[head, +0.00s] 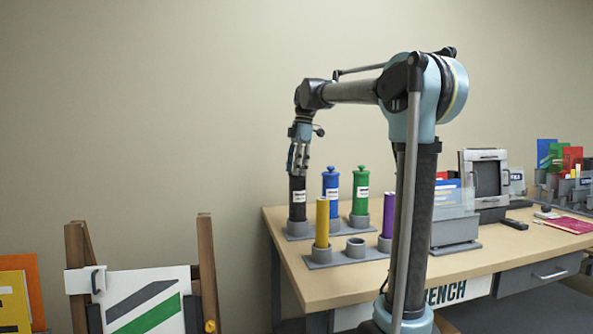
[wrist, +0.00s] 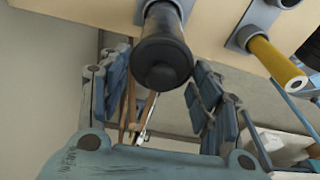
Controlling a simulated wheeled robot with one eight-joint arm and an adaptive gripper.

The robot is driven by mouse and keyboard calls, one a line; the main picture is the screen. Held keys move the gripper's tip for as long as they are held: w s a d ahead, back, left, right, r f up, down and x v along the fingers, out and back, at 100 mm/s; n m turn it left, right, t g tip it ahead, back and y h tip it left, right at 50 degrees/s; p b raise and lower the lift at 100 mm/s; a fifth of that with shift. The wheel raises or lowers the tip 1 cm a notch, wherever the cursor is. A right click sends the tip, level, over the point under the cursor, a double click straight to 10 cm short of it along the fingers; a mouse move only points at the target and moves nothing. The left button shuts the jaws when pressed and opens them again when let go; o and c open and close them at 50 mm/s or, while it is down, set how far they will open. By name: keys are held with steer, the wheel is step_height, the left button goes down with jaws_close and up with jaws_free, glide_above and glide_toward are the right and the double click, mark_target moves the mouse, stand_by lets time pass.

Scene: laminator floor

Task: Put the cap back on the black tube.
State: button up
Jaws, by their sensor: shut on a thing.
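The black tube (head: 298,200) stands upright in a grey socket at the back left of the bench and has a white label. My gripper (head: 298,158) points down directly over its top. In the wrist view, a black cap (wrist: 164,58) with a round knob lies between the fingers of my gripper (wrist: 162,90), which is shut on it. The cap is in line with the tube, at its upper end. Whether it is fully seated cannot be told. In the head view the fingers hide the cap.
A capped blue tube (head: 331,187) and capped green tube (head: 360,191) stand close right. In front are a yellow tube (head: 322,223), an empty grey socket (head: 356,247) and a purple tube (head: 388,215). A laminator (head: 486,178) stands farther right.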

steer(key=o, duration=0.9)
steer(key=shift+o, duration=0.2)
steer(key=o, duration=0.5)
steer(key=shift+c, duration=0.2)
steer(key=shift+r, duration=0.15)
steer(key=shift+r, duration=3.35)
